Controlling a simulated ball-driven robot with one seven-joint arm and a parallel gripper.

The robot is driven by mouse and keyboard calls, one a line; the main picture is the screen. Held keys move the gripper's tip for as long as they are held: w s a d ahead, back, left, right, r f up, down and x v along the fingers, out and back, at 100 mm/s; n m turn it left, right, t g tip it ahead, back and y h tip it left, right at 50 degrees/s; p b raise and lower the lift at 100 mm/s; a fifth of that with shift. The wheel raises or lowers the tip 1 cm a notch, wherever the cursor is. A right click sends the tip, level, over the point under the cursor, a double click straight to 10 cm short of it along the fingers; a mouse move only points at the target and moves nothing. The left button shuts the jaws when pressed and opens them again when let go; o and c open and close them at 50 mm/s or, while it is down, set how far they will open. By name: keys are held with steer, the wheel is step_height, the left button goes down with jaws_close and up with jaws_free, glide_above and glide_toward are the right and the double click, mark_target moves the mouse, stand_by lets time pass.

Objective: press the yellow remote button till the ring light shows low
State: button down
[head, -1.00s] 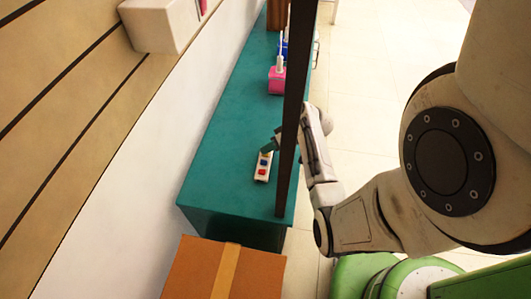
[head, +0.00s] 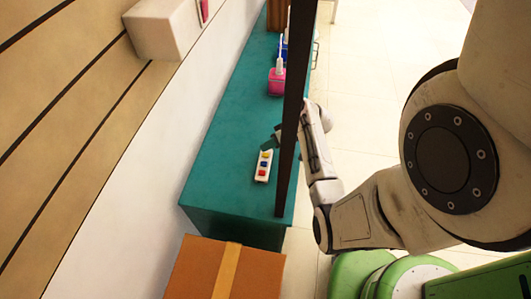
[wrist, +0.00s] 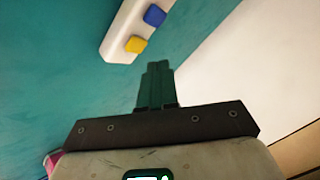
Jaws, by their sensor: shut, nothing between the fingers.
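The white remote (head: 257,178) lies on the teal cabinet top (head: 225,150), with yellow (head: 265,155), blue (head: 263,162) and red (head: 262,172) buttons in a row. In the wrist view the remote's end (wrist: 116,47) shows its yellow button (wrist: 135,44) and blue button (wrist: 154,16). My gripper (wrist: 157,66) is shut and empty, its tips appearing just below and right of the yellow button, not covering it. In the head view my gripper (head: 269,142) is just beyond the remote's yellow end, partly behind a dark post. I cannot make out a ring light.
The dark upright post (head: 293,110) crosses the head view in front of my arm. A pink box (head: 276,82) and a blue item (head: 283,48) stand farther along the cabinet. A cardboard box (head: 195,270) is at the near end. Cabinet top left of the remote is clear.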

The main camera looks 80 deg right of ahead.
mark_target(268, 154)
steer(key=shift+r+p, duration=1.65)
steer(key=shift+r, duration=0.45)
stand_by(0.9)
